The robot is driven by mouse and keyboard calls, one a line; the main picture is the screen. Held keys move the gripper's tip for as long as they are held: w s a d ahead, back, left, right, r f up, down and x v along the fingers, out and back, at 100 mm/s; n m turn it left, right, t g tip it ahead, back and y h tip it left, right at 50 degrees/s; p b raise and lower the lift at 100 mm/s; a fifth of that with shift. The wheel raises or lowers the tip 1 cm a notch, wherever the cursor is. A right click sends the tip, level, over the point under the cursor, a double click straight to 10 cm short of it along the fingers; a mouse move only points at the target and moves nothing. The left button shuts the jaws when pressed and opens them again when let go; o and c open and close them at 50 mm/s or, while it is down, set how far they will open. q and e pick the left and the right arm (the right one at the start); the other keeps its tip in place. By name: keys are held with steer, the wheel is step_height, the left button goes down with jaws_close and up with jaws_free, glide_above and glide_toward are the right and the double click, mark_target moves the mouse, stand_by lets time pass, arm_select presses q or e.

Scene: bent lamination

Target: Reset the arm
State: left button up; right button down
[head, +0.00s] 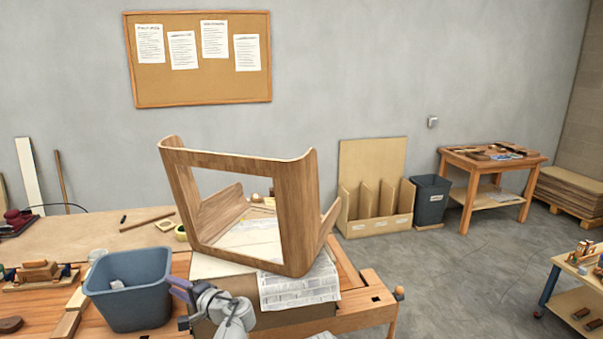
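My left gripper (181,289) is at the bottom centre-left of the head view, in front of the workbench. Its grey wrist and dark purplish fingers point to the upper left, close to the right side of a blue-grey bin. The fingers look close to each other, and I cannot tell whether they are open or shut. I see nothing clearly held in them. My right gripper is not in view.
A bent wooden frame (295,215) stands on the workbench (365,310) behind my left gripper, with patterned sheets (300,287) under it. The blue-grey bin (130,290) stands at the left. Open floor (440,285) lies to the right.

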arm_select(q)
steer(key=s+d+f+n+g+h, duration=0.1)
steer(key=s+d+f+g+h, duration=0.3)
steer(key=s+d+f, duration=0.5)
steer(key=s+d+f+n+g+h, duration=0.1)
steer(key=s+d+f+g+h, duration=0.3)
steer(key=s+d+f+h, duration=0.5)
steer(key=s+d+f, duration=0.1)
steer(key=s+d, duration=0.1)
steer(key=d, duration=0.5)
steer(key=shift+d+f+g, duration=0.2)
steer(key=shift+d+g, duration=0.1)
steer(key=shift+g, duration=0.1)
steer(key=shift+s, duration=0.1)
